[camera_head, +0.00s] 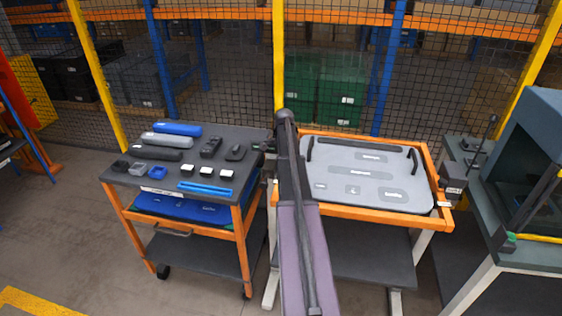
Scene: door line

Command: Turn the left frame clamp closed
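An orange frame (440,183) holds a light grey panel (385,178) with label patches and two black handles. A dark clamp-like block (453,187) sits at the frame's right side. The frame's left side is mostly hidden behind my arm. Small dark parts (266,147) show just left of my arm, between the frame and the cart; I cannot tell whether they are the left clamp or part of my gripper. I cannot make out my gripper's fingers, and the left clamp's position cannot be read.
A cart (115,178) with a dark top stands left, close to the frame, carrying blue and grey parts and small blocks. A blue-grey machine enclosure (540,130) stands at the right. A mesh fence with yellow posts (279,60) runs behind.

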